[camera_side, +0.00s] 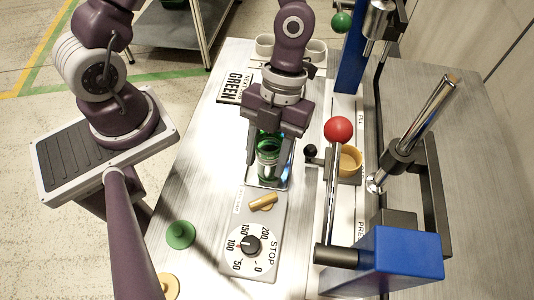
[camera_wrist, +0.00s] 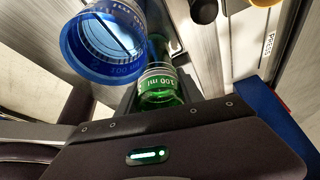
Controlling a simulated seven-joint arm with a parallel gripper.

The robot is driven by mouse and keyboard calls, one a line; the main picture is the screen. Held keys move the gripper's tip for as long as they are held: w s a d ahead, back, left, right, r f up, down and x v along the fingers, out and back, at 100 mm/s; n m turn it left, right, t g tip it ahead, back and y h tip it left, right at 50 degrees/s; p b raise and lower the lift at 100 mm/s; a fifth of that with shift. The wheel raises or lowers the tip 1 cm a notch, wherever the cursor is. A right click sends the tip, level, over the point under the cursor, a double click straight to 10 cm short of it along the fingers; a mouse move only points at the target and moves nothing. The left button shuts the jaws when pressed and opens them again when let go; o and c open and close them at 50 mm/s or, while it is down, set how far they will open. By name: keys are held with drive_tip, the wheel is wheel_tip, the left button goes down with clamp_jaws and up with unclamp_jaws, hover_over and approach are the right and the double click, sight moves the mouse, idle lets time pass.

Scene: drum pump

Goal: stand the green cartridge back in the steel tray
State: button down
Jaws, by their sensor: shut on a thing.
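The green cartridge (camera_side: 268,158) is upright between the fingers of my gripper (camera_side: 268,147), which is shut on it. It is over or in the steel tray (camera_side: 270,186); I cannot tell whether its base touches the tray floor. In the wrist view the green cartridge (camera_wrist: 160,88) shows its 100 ml band, partly hidden by my gripper's body. A blue cartridge (camera_wrist: 104,44) with an open top stands close beside it in the wrist view. In the side view my gripper and the green cartridge mostly hide it.
A dial plate (camera_side: 250,262) with a tan handle (camera_side: 263,203) lies in front of the tray. A green knob (camera_side: 180,234) is at front left. The left tabletop is mostly clear.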

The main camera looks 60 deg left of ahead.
drive_tip(key=c, duration=0.8)
unclamp_jaws()
drive_tip(key=shift+o, duration=0.2)
